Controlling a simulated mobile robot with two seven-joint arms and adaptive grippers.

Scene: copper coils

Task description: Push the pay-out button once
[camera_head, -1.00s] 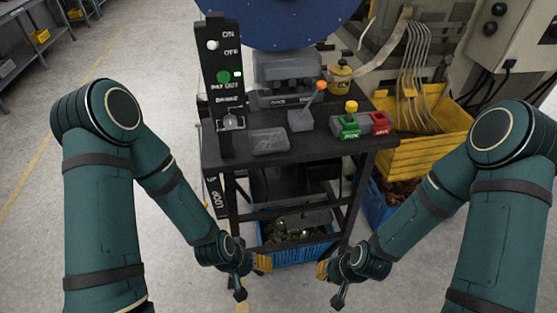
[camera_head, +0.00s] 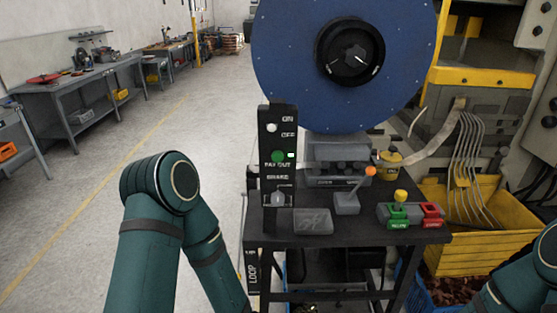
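The pay-out button (camera_head: 278,156) is a round green button on the upright black control panel (camera_head: 267,185). Nothing touches the button.
The panel stands at the left of a black table (camera_head: 340,237). On it are an orange-tipped lever (camera_head: 347,201), a green and red button box (camera_head: 410,215) and a grey plate (camera_head: 313,221). A large blue reel (camera_head: 290,60) rises behind. A yellow crate (camera_head: 470,255) is at right. The left floor is clear.

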